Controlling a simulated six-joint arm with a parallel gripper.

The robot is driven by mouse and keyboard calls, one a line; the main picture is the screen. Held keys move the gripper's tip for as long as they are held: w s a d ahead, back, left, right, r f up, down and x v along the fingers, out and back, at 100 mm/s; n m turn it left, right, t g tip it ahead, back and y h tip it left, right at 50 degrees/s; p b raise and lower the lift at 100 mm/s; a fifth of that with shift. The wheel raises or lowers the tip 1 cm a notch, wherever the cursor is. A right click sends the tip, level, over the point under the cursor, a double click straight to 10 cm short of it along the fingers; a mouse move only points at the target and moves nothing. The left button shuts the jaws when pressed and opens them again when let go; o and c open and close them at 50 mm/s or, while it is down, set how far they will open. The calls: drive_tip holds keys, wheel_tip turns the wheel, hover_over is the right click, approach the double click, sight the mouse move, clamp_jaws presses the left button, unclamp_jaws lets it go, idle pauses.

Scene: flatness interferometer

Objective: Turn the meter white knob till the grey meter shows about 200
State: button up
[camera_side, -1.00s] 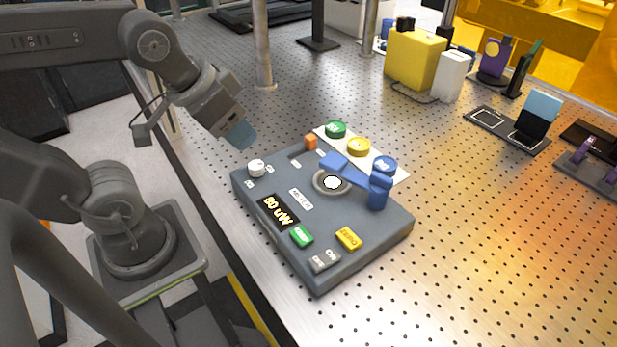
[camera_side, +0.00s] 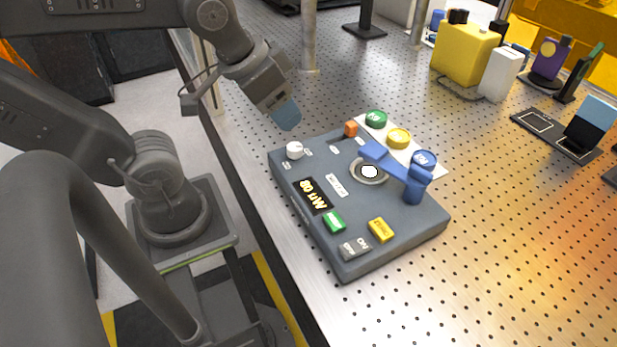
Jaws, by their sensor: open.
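The grey meter (camera_side: 300,228) lies flat on the perforated metal table. Its dark display (camera_side: 312,196) reads 80 uW in yellow figures. The white knob (camera_side: 294,150) stands upright at the meter's far left corner. My gripper (camera_side: 287,117), with blue fingertips, hangs above and just behind the knob, apart from it. It is open and nothing shows between its fingers, though the gap itself is hard to see from this side.
A blue arm (camera_side: 398,168) stands over the meter's round sensor (camera_side: 369,172). Green (camera_side: 334,221), yellow (camera_side: 381,230) and grey (camera_side: 354,248) buttons are on the meter. An orange block (camera_side: 351,129) sits at its back edge.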

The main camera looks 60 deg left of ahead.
drive_tip(key=g, duration=0.1)
drive_tip(key=n+g+h, duration=0.1)
drive_tip(key=n+g, duration=0.3)
drive_tip(key=g, duration=0.5)
approach(295, 146)
drive_tip(key=x, duration=0.9)
drive_tip(key=shift+s+f, duration=0.1)
drive_tip(key=c, duration=0.9)
